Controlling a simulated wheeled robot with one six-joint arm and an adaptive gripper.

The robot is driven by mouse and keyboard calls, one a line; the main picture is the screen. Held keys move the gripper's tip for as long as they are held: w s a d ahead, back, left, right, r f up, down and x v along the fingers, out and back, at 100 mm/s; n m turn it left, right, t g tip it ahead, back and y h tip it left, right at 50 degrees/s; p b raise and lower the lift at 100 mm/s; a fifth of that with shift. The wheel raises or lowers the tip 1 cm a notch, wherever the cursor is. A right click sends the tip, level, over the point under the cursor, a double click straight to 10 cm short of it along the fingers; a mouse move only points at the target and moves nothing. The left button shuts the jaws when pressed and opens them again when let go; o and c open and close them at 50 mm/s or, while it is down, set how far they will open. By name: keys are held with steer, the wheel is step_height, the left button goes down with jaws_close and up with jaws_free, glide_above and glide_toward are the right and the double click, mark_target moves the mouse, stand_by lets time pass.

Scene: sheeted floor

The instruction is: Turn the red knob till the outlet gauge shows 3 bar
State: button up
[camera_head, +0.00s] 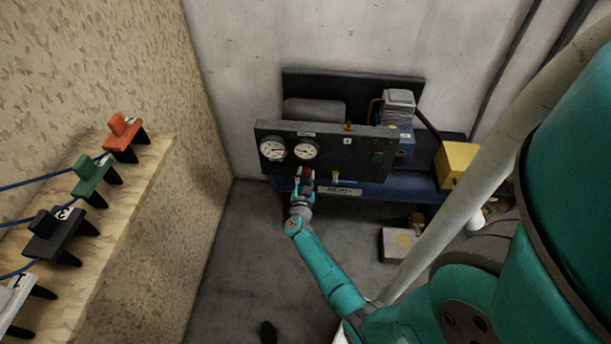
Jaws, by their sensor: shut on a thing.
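The red knob (306,171) sits low on the front of a dark compressor panel (335,155), below the right gauge. My gripper (304,178) is at the panel and shut on the knob, hiding much of it. Two round white gauges sit on the panel's left part: the left gauge (272,149) is larger, and the right gauge (306,149) is directly above the knob. Their needles and numbers are too small to read, and I cannot tell from this view which one is the outlet gauge.
A brass fitting (336,176) is close to the right of my gripper. A yellow box (457,162) stands at the right. A wooden shelf (112,203) with coloured clamp-like items is on the left wall. A slanted pale pipe (452,195) crosses the right side. Grey floor (235,265) is mostly clear.

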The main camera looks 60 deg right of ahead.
steer(key=m, duration=0.4)
steer(key=shift+m, duration=1.6)
steer(key=shift+s, duration=0.1)
steer(key=o, duration=1.1)
steer(key=shift+o, duration=0.2)
steer(key=v, duration=1.2)
steer(key=shift+f, duration=0.15)
